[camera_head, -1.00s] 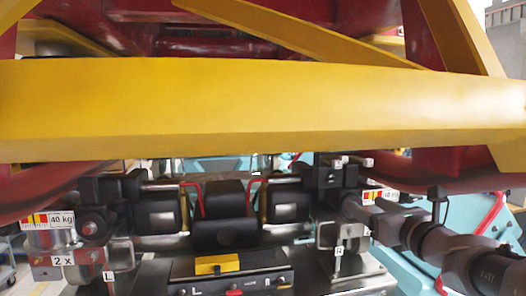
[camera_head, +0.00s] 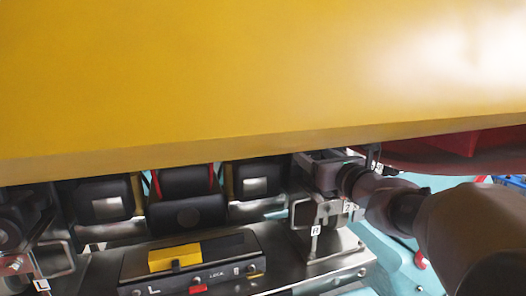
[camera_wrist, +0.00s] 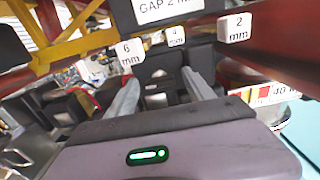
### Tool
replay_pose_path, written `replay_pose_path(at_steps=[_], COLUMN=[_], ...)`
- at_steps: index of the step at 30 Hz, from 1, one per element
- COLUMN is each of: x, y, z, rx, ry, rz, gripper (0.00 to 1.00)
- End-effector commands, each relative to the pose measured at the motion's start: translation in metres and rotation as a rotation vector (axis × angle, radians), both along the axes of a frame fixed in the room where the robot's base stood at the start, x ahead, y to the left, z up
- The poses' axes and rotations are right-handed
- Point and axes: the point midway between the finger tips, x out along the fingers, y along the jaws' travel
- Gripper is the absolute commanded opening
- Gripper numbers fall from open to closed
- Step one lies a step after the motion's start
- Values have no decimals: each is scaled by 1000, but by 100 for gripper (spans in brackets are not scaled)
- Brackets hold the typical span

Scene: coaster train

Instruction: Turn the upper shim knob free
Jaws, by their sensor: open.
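My gripper (camera_wrist: 163,82) is open in the wrist view, its two grey fingers apart and pointing away from the camera. A dark block (camera_wrist: 160,72) shows between and beyond the fingertips; I cannot tell whether it is the upper shim knob or whether the fingers touch it. White tags marked 6 mm (camera_wrist: 130,53), 4 mm (camera_wrist: 176,36) and 2 mm (camera_wrist: 237,28) stand around it. A "GAP 2" label (camera_wrist: 168,10) is above. In the head view, my arm reaches in from the right, ending near the dark mechanism under the beam; the fingertips are not clear there.
A wide yellow beam (camera_head: 230,80) fills the upper head view, close above my arm. Below it are black blocks (camera_head: 187,212) and a control panel (camera_head: 195,262) with a yellow block (camera_head: 174,257). Red structure (camera_head: 450,150) lies at the right.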

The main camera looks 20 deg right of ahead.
Motion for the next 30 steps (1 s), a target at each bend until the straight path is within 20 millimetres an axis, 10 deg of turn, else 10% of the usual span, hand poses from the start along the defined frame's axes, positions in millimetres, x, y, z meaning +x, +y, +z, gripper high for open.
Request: replay_pose_path(at_steps=[6, 15, 30], x=[0, 0, 0], y=[0, 0, 1], z=[0, 0, -6], rx=[0, -1, -173], ry=[0, 1, -8], rz=[1, 1, 0], gripper=[58, 0, 0])
